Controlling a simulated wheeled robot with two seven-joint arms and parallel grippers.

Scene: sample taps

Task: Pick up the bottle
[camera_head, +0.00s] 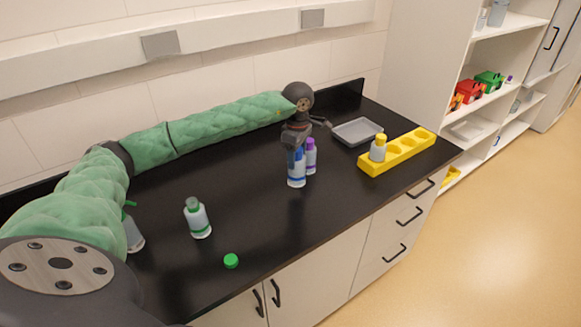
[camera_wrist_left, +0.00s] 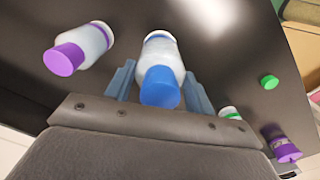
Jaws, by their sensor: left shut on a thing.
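A bottle with a blue cap (camera_head: 296,176) stands on the black counter, near its middle. My left gripper (camera_head: 297,150) is above it and shut on it around the cap end. In the left wrist view the blue-capped bottle (camera_wrist_left: 161,82) sits between the two fingers of my left gripper (camera_wrist_left: 160,88). A purple-capped bottle (camera_head: 311,157) stands just behind and to the right of it, apart from the fingers; it also shows in the left wrist view (camera_wrist_left: 78,50). My right gripper is in neither view.
A green-capped bottle (camera_head: 197,218) and a loose green cap (camera_head: 231,261) are on the counter's near left. Another bottle (camera_head: 134,236) is partly hidden by my left arm. A yellow rack (camera_head: 372,167) holds a yellow-capped bottle (camera_head: 378,149). A grey tray (camera_head: 358,131) lies behind it.

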